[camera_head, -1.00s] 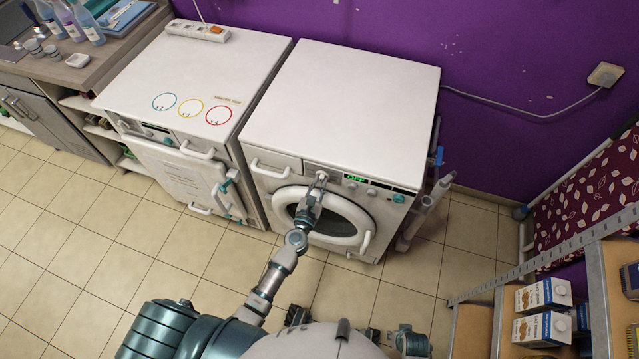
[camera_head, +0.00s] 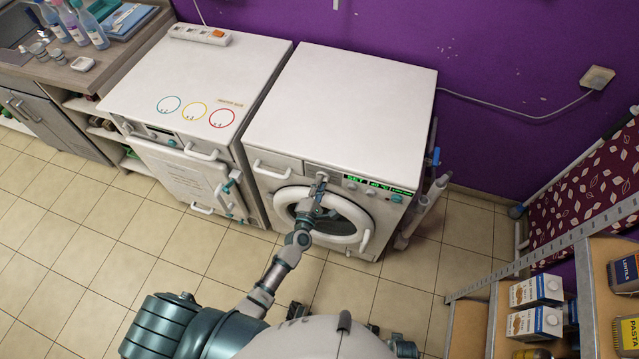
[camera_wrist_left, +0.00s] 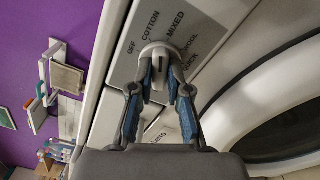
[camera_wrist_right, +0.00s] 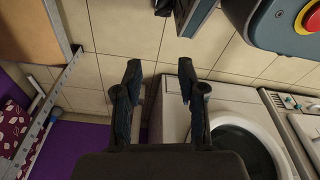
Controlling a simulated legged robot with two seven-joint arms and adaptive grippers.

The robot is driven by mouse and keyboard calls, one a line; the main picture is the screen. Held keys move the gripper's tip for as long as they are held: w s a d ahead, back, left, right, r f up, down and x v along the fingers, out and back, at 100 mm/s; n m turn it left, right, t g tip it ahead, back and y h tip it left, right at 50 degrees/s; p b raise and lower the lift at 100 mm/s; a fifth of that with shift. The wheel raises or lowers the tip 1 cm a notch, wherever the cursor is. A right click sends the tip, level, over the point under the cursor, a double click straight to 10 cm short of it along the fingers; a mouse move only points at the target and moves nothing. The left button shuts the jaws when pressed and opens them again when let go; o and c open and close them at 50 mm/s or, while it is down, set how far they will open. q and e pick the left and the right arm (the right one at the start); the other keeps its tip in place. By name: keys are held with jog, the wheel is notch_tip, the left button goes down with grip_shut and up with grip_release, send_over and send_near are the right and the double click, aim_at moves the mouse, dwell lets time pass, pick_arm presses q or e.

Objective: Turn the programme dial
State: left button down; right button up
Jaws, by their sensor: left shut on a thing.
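The programme dial (camera_wrist_left: 157,54) is a pale round knob on the washing machine's front panel. The words OFF, COTTON, MIXED, WOOL and QUICK stand around it in the left wrist view. I cannot tell exactly which word it points at. My left gripper (camera_wrist_left: 157,82) is shut on the dial, one blue-padded finger on each side; in the head view the gripper (camera_head: 318,190) partly hides it. My right gripper (camera_wrist_right: 160,66) is open and empty, pointing at the floor.
A second white appliance (camera_head: 200,80) stands close on the left, with a power strip (camera_head: 200,34) on top. A wooden shelf with cartons (camera_head: 535,291) is at the right. Floor tiles in front of the machines are clear.

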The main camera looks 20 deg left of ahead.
pick_arm(q)
jog(key=shift+s+d+f+m+p, duration=0.15)
jog(key=shift+m+p, duration=0.9)
jog(key=shift+m, duration=2.1)
jog(key=shift+a+f+m+p, duration=0.15)
jog(key=shift+m+p, duration=0.95)
jog(key=shift+m, duration=2.1)
jog(key=shift+s+d+f+m+p, duration=0.15)
jog(key=shift+m+p, duration=0.9)
jog(key=shift+m, duration=2.1)
pick_arm(e)
jog(key=s+d+f, duration=0.1)
jog(key=s+f, duration=0.2)
jog(key=s, duration=0.4)
jog(key=s+d+f+g, duration=0.1)
jog(key=s+d+f, duration=0.1)
jog(key=s, duration=0.6)
jog(key=shift+f, duration=0.45)
pick_arm(q)
jog(key=c, duration=1.1)
grip_release()
jog(key=shift+w, duration=0.15)
jog(key=shift+r, duration=0.15)
jog(key=shift+w, duration=0.1)
